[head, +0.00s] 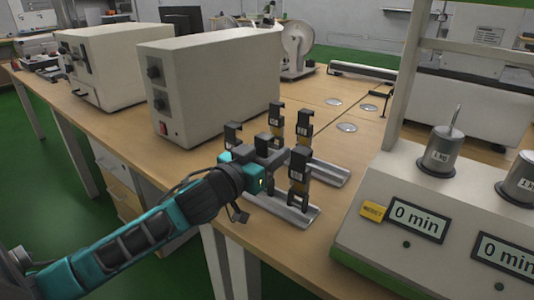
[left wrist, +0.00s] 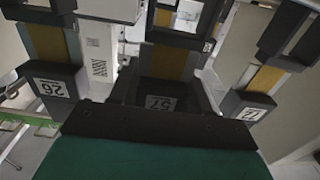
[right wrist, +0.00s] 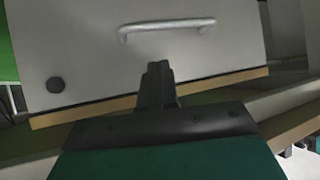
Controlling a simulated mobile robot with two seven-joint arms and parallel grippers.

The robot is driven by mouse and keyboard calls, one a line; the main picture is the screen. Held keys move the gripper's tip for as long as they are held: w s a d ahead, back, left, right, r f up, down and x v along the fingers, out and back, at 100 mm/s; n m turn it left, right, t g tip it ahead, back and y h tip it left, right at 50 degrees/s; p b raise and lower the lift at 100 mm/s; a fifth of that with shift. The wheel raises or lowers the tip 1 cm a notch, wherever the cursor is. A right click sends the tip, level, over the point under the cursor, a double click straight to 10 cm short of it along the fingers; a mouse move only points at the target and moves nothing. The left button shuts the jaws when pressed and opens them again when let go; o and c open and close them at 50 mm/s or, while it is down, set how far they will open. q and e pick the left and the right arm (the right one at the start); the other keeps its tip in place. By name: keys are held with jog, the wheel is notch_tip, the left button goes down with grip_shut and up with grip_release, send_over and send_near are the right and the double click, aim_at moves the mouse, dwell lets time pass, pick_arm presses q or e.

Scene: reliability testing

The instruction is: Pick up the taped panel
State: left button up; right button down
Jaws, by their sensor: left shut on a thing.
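Several black upright holders with tan tape strips and white number labels stand in metal rails on the wooden bench; one stands at the front right (head: 299,165), others behind it (head: 304,125) (head: 276,118) and at the left (head: 233,135). My left gripper (head: 276,157) is in among them, shut on a taped panel. The grip itself is partly hidden. My right gripper (right wrist: 157,85) is shut and empty, facing a pale drawer front.
Two beige instrument boxes (head: 215,85) (head: 105,65) stand left and behind on the bench. A white device with "0 min" displays (head: 415,219) and metal weights stands at the right. Metal rails (head: 285,208) lie under the holders. The drawer handle (right wrist: 167,27) is near my right gripper.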

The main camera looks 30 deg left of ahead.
pick_arm(q)
notch_tip(320, 180, up, 20)
jog(key=p, duration=0.7)
